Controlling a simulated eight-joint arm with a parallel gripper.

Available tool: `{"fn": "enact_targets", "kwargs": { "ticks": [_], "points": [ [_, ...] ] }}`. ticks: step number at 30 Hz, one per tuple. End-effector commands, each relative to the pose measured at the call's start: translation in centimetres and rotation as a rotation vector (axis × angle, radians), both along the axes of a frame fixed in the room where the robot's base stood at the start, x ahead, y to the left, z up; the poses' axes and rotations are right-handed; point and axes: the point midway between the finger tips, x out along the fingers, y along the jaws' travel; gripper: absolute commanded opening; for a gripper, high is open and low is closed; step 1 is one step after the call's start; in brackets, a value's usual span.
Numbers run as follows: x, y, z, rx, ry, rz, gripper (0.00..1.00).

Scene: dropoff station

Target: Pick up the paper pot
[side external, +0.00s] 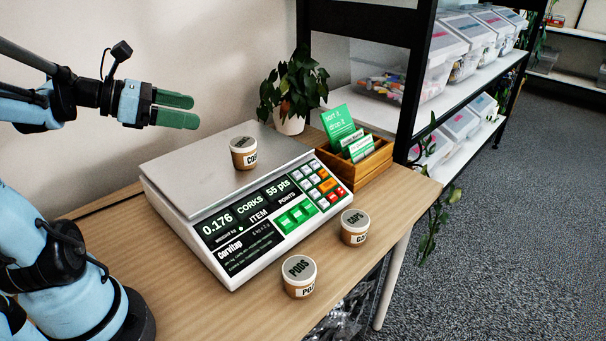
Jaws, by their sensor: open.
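Three small brown paper pots with pale lids are in view. One pot (244,153) stands upright on the scale's metal plate, its label partly readable as "CO". A pot marked "CAPS" (354,228) stands on the table by the scale's right front corner. A pot marked "PODS" (299,277) stands nearer the table's front edge. My gripper (190,110) has green fingers, apart and empty. It points right, raised above the scale's back left and apart from all the pots.
The white scale (166,198) fills much of the wooden table (185,300); its display reads "0.176" and "CORKS". A wooden card box (372,165) and a potted plant (291,88) stand behind it. A black-framed shelf (421,70) with clear bins rises at the right.

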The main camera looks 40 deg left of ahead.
Motion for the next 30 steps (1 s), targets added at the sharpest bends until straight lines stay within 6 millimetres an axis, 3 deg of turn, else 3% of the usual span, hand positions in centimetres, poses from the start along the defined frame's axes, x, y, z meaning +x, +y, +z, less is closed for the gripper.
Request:
{"fn": "enact_targets", "kwargs": {
  "ticks": [9,16,30],
  "points": [
    [0.0,0.1,-3.9,-0.009,-0.001,0.004,0.90],
    [0.3,-0.1,-5.1,-0.007,0.001,0.002,0.90],
    [5.5,-2.3,-7.5,-0.006,0.000,0.000,0.90]
  ]
}}
